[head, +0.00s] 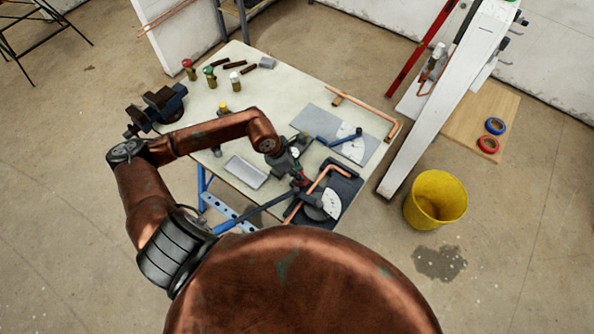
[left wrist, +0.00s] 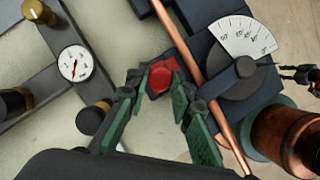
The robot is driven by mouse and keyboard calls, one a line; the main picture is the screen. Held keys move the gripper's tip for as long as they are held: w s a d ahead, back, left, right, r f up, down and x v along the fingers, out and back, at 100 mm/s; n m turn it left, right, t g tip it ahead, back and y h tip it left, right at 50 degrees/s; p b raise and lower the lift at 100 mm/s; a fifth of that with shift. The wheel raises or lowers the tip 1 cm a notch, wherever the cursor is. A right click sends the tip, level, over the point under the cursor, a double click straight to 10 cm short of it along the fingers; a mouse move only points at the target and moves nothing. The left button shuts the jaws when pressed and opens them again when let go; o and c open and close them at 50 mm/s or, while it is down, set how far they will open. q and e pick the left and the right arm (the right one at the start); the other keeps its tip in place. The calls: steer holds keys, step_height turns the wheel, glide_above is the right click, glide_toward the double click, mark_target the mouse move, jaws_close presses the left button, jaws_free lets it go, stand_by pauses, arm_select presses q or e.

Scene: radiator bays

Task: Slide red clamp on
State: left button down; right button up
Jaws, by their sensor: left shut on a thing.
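My left gripper (head: 295,174) is over the near right part of the workbench. In the left wrist view its green-padded fingers (left wrist: 160,88) are shut on the red clamp (left wrist: 161,79). A copper pipe (left wrist: 205,95) runs just right of the clamp, along a dark bender (left wrist: 238,76) with a white angle scale (left wrist: 245,38). The clamp is beside the pipe; whether they touch I cannot tell. In the head view the pipe (head: 318,186) and scale (head: 331,203) show beside the gripper. A dark jointed part of mine, possibly the right gripper, shows small at the left wrist view's right edge.
The workbench (head: 290,90) holds a blue vise (head: 165,101), several coloured-top valves, a grey plate (head: 318,122) and another pipe (head: 365,111). A round gauge (left wrist: 75,63) is left of my fingers. A yellow bucket (head: 435,199) stands on the floor at right.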

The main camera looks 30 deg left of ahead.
mark_target(305, 182)
arm_select(q)
steer(key=d, duration=0.3)
steer(key=shift+s+d+b, duration=0.1)
steer(key=shift+d+b, duration=0.05)
steer(key=shift+b, duration=0.25)
steer(key=c, duration=1.7)
jaws_free()
steer(key=shift+d, duration=0.1)
steer(key=shift+a, duration=0.2)
steer(key=v, duration=1.2)
steer(key=shift+s, duration=0.1)
